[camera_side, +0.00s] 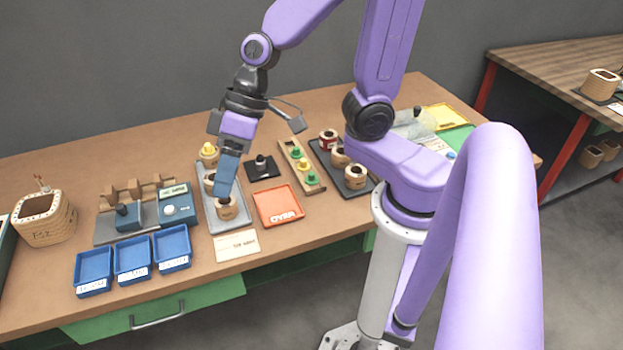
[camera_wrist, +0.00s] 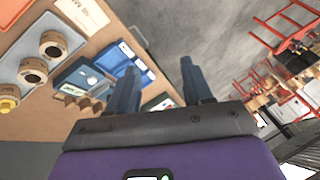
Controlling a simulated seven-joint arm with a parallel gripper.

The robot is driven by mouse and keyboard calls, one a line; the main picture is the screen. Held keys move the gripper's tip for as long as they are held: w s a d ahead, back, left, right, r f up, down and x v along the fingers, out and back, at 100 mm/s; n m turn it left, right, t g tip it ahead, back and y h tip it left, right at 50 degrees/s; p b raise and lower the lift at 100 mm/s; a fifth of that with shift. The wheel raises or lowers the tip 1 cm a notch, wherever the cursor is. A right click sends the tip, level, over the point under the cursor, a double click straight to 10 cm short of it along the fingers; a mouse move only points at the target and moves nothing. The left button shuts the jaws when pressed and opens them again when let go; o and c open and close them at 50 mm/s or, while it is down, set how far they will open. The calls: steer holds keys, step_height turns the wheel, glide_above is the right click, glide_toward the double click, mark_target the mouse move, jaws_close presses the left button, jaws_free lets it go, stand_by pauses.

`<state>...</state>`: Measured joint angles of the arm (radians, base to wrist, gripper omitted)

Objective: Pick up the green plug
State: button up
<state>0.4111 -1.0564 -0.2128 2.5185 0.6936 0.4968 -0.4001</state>
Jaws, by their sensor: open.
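A narrow wooden rack (camera_side: 288,148) on the table holds small plugs in a row. One green plug (camera_side: 296,153) sits near the middle, another green plug (camera_side: 311,179) at the near end, and a yellow plug (camera_side: 302,163) between them. My gripper (camera_side: 224,186) hangs left of the rack, in front of the grey tray of coils in the side view, and hides part of it. In the wrist view my gripper (camera_wrist: 160,82) has its two blue fingers apart with nothing between them. I cannot make out the green plugs there.
The grey tray (camera_side: 232,222) holds coils. A red OVER tray (camera_side: 278,205) lies right of it. A black base with a knob (camera_side: 262,166) stands left of the rack, a dark tray (camera_side: 362,190) of coils right. Blue bins (camera_side: 133,260) and a blue tester (camera_side: 177,208) stand left.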

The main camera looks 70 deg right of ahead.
steer(key=w+d+m+t+h, duration=0.1)
steer(key=w+m+t, duration=0.15)
steer(key=w, duration=0.35)
steer(key=w+d+m+t, duration=0.2)
steer(key=w+m, duration=0.2)
steer(key=w, duration=0.2)
steer(key=w+d+m+t+h, duration=0.2)
steer(key=w+d+m+h, duration=0.1)
steer(key=d+m+h, duration=0.4)
steer(key=m+g+h, duration=0.2)
steer(key=m+g, duration=0.6)
steer(key=m, duration=0.2)
glide_above(311, 174)
steer(key=a, duration=0.7)
step_height(311, 174, down, 7)
steer(key=shift+s+d+x, duration=0.1)
steer(key=shift+d+x, duration=0.05)
steer(key=shift+x, duration=2.65)
steer(key=shift+s+d+x, duration=0.1)
steer(key=shift+d+x, duration=0.1)
steer(key=shift+x, duration=2.55)
steer(key=shift+d+x, duration=0.15)
steer(key=shift+x, duration=2.65)
steer(key=shift+r, duration=0.2)
steer(key=c, duration=0.8)
